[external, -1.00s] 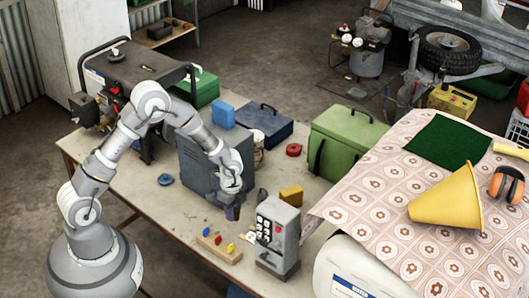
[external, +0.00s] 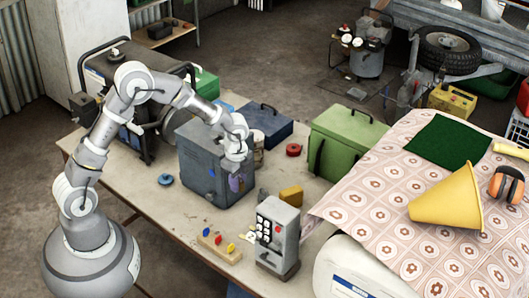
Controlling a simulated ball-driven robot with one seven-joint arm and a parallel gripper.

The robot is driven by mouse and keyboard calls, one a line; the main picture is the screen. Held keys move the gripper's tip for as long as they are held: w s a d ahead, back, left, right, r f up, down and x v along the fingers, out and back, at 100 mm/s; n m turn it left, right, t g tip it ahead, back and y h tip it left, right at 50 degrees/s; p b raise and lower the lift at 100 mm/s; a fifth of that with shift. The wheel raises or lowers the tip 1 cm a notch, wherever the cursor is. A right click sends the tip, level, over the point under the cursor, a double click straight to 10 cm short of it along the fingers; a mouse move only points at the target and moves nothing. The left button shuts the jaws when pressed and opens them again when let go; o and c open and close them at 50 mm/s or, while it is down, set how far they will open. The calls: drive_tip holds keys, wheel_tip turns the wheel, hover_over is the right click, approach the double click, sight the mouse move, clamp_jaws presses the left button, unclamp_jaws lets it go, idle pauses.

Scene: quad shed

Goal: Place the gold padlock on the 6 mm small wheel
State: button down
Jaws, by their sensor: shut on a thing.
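My gripper (external: 237,168) is in front of the right side of a grey metal box, above the workbench. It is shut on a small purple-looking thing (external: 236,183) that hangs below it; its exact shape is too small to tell. I cannot make out a gold padlock for certain. A blue disc (external: 165,180) lies on the bench left of the box, and a red disc (external: 293,150) lies behind right. I cannot tell which, if either, is the 6 mm small wheel.
The grey box (external: 197,165) stands close beside my gripper. A green case (external: 350,140) and blue case (external: 264,124) are behind.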

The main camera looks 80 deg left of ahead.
drive_tip(key=w+d+f+b, duration=0.2)
drive_tip(key=w+f, duration=0.3)
drive_tip(key=w, duration=0.4)
drive_tip(key=shift+m, duration=0.3)
drive_tip(key=f+b, duration=0.2)
drive_tip(key=f, duration=0.7)
drive_tip(key=shift+s+b, duration=0.2)
drive_tip(key=shift+b, duration=0.2)
drive_tip(key=shift+f, duration=0.2)
drive_tip(key=c, duration=0.9)
unclamp_jaws()
drive_tip(key=shift+r, duration=0.1)
